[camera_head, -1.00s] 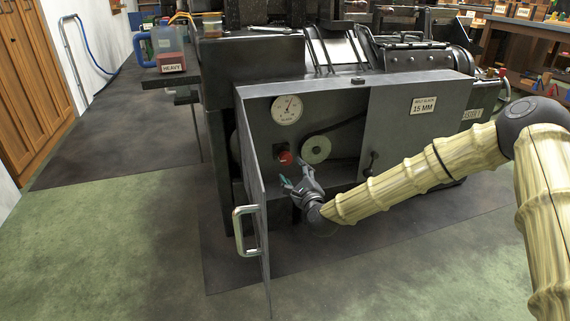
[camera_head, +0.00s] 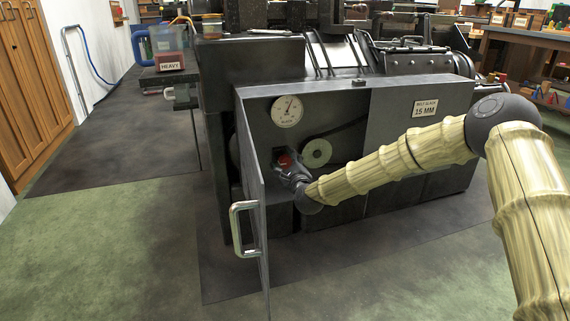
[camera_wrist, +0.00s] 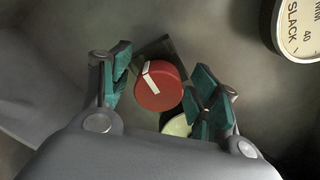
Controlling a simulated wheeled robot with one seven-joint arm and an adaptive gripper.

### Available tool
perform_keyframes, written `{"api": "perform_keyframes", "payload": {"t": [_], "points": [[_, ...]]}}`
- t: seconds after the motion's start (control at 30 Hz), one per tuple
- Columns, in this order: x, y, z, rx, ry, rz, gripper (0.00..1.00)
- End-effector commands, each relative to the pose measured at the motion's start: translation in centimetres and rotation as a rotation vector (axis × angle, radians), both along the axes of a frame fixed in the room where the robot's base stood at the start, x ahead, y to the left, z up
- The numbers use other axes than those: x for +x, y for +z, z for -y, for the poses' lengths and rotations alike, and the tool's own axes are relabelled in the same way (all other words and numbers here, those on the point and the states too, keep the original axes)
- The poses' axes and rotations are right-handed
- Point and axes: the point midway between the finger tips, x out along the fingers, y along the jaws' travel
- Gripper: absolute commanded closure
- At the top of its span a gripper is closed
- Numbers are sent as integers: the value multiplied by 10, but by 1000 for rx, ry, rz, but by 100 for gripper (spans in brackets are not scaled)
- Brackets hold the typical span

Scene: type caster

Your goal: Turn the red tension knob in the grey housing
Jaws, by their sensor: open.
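The red tension knob (camera_wrist: 158,88) has a white pointer mark on its face and sits on a dark square plate. It also shows in the head view (camera_head: 284,160), partly covered by my gripper. The grey housing (camera_head: 345,105) stands with its door (camera_head: 252,190) swung open toward the camera. My gripper (camera_wrist: 160,82) is open, with one teal-padded finger on each side of the knob. In the wrist view there is a gap between the left pad and the knob; the right pad appears close to it. I cannot tell whether it touches.
A slack gauge (camera_head: 287,111) is above the knob. A pale pulley (camera_head: 317,152) with a dark belt is just right of it. The open door, with its metal handle (camera_head: 243,229), stands left of my gripper. A "15 MM" label (camera_head: 424,106) is on the housing's right part.

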Motion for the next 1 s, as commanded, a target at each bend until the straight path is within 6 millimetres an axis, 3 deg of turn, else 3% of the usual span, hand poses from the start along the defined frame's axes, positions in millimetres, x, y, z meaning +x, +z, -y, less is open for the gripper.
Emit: {"api": "perform_keyframes", "payload": {"t": [0.13, 0.37, 0.73, 1.0], "points": [[0, 0, 0, 0, 0, 0, 43], [0, 0, 0, 0, 0, 0, 84], [0, 2, 0, -44, -1, 14, 85], [0, 4, 0, -209, 0, 66, 85]]}}
